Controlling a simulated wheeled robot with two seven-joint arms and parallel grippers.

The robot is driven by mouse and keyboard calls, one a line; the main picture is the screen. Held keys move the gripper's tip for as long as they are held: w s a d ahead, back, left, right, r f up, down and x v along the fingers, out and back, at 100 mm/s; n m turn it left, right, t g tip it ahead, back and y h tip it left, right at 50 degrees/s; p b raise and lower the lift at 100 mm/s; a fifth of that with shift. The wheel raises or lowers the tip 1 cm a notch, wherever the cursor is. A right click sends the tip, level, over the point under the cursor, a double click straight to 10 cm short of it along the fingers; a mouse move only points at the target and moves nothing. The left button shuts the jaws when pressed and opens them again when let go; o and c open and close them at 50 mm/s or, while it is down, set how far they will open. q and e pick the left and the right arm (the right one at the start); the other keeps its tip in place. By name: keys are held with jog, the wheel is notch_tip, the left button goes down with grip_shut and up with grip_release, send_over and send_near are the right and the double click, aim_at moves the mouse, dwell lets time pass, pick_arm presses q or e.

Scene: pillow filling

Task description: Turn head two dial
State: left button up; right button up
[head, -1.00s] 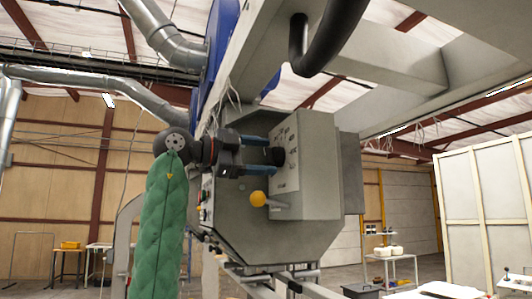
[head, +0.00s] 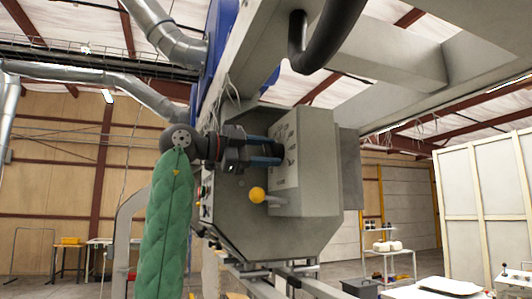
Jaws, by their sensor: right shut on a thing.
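The grey control box (head: 310,165) is on the machine in the middle of the head view, with a labelled panel (head: 291,150) on its left-facing side. My right gripper (head: 275,152) is at this panel, its blue-sided fingers shut on a dial. The fingers and the viewing angle hide the dial almost fully, so its pointer position cannot be read. My right arm wears a green quilted sleeve and comes up from below on the left. My left gripper is not in view.
A lever with a yellow ball (head: 257,194) sticks out just below my right gripper. A black hose (head: 297,45) and grey beams hang above the box. A grey duct (head: 130,230) stands behind my sleeved arm. White partitions (head: 485,200) are at the right.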

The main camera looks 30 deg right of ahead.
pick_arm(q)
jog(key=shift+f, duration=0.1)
pick_arm(e)
jog(key=shift+o, duration=0.2)
jog(key=n+b, duration=0.1)
jog(key=n, duration=0.7)
jog(key=shift+w+n+b, duration=0.1)
jog(key=shift+n+b, duration=0.2)
jog(key=shift+b, duration=0.1)
jog(key=n, duration=0.6)
jog(key=shift+w+n, duration=0.1)
jog(key=shift+n, duration=1.1)
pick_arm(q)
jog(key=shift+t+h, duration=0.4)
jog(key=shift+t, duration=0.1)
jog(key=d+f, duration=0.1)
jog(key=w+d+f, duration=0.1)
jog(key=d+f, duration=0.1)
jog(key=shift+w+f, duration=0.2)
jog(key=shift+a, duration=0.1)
pick_arm(e)
jog(key=shift+n, duration=0.4)
